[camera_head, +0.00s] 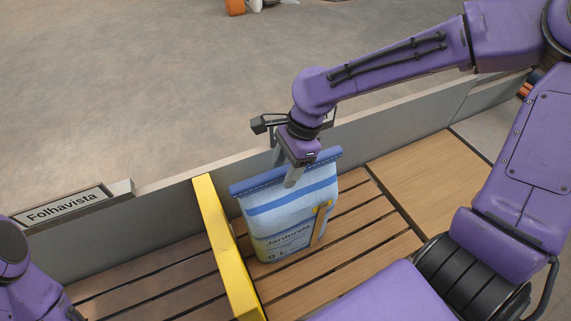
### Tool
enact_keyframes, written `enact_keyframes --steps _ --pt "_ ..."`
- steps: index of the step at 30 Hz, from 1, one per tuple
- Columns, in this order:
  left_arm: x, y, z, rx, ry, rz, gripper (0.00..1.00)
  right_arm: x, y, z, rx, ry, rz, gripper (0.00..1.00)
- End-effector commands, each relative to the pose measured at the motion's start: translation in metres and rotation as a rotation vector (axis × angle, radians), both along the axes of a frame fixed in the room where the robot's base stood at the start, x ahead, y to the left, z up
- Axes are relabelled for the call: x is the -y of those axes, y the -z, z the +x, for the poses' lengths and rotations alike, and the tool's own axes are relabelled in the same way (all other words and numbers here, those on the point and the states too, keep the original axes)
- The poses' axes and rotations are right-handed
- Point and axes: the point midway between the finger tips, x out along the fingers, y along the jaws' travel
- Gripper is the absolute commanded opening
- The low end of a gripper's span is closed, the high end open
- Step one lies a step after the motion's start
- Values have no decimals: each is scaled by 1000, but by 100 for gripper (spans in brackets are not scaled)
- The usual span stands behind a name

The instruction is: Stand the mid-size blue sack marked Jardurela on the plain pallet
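The blue and white sack marked Jardurela (288,215) stands upright on a slatted wooden pallet (380,245), right of a yellow bar. Its rolled blue top runs slantwise across the picture. My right gripper (284,168) is at the middle of this top from above, one finger in front of it and the other behind. The fingers look spread with a gap, so the gripper appears open around the top. The rear fingertip is partly hidden. Of my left arm only purple links show at the lower left; its gripper is out of view.
The yellow bar (226,250) stands close to the sack's left side. More slats (150,280) lie left of it. A plain wooden board (440,180) lies clear at the right.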

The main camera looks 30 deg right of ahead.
Motion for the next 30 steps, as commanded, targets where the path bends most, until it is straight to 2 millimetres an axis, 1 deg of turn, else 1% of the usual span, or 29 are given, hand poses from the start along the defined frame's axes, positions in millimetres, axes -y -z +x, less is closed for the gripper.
enact_keyframes --steps 5,8,10,12,13,15,18,21,23,30 --pt "0 0 0 0 0 0 43 1 -1 0 0 1 -2 53" --pt "0 -1 0 0 0 0 43 5 -14 1 4 3 -3 53" --pt "0 -3 0 0 0 0 43 10 -29 1 7 2 -3 53" --pt "0 -15 0 0 0 0 43 15 -52 0 6 4 -2 53" --pt "0 -18 0 0 0 0 43 18 -60 0 6 3 -2 53" --pt "0 -42 0 0 0 0 43 21 -79 -1 1 1 1 53" --pt "0 -59 0 0 0 0 43 26 -93 -2 0 1 2 53" --pt "0 -69 0 0 0 0 43 30 -100 -2 0 0 0 53" --pt "0 -72 0 0 0 0 43 31 -102 -2 0 1 0 53" --pt "0 -71 0 0 0 0 43 32 -100 -2 0 0 0 53"
